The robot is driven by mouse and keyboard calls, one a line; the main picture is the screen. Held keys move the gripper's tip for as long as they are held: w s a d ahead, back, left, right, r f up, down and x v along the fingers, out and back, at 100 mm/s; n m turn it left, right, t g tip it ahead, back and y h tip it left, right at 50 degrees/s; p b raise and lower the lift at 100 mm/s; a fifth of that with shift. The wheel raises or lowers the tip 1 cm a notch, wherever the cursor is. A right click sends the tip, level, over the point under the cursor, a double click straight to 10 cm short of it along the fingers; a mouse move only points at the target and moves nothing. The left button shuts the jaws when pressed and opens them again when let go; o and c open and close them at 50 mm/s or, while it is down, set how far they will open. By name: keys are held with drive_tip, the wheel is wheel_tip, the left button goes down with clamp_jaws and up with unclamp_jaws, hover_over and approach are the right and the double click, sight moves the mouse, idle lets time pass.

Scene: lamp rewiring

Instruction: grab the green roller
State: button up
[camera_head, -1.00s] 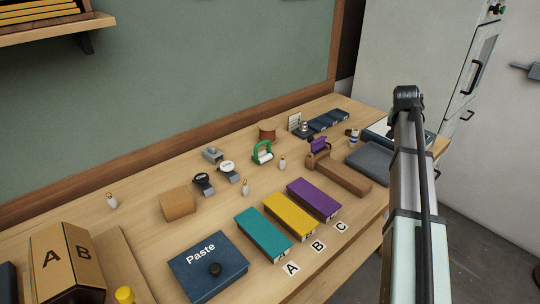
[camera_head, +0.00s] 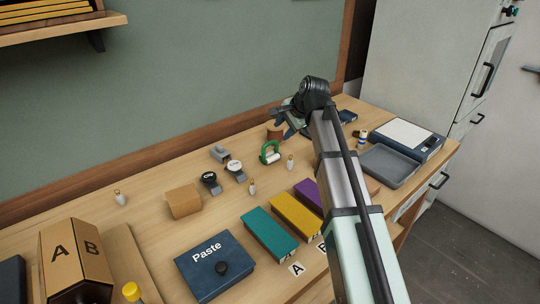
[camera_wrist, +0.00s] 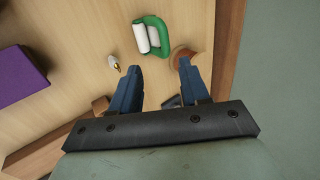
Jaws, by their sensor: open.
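The green roller (camera_head: 265,153) lies on the table behind the coloured boxes in the head view. It has a green frame and a white cylinder. In the wrist view, the green roller (camera_wrist: 159,28) is near the top, ahead of the fingertips and apart from them. My gripper (camera_head: 291,129) is above the back of the table, behind and right of the roller. In the wrist view, my gripper (camera_wrist: 159,65) has its two blue fingers spread with nothing between them.
A brown spool (camera_head: 274,134) stands close behind the roller, and it shows by the right finger in the wrist view (camera_wrist: 181,53). Small bulbs (camera_head: 290,162) stand nearby. Teal (camera_head: 268,233), yellow (camera_head: 297,216) and purple (camera_head: 308,194) boxes lie in front. A grey tray (camera_head: 388,165) is at right.

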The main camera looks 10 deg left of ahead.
sight(271, 142)
drive_tip(key=x, duration=0.7)
drive_tip(key=shift+w+f, duration=0.15)
drive_tip(key=shift+f, duration=0.1)
drive_tip(key=shift+w+a+r+x, duration=0.1)
drive_tip(key=shift+x, duration=0.8)
drive_tip(key=shift+w+a+r+x, duration=0.1)
drive_tip(key=shift+x, duration=0.8)
drive_tip(key=shift+w+r+x, duration=0.1)
drive_tip(key=shift+x, duration=0.8)
clamp_jaws()
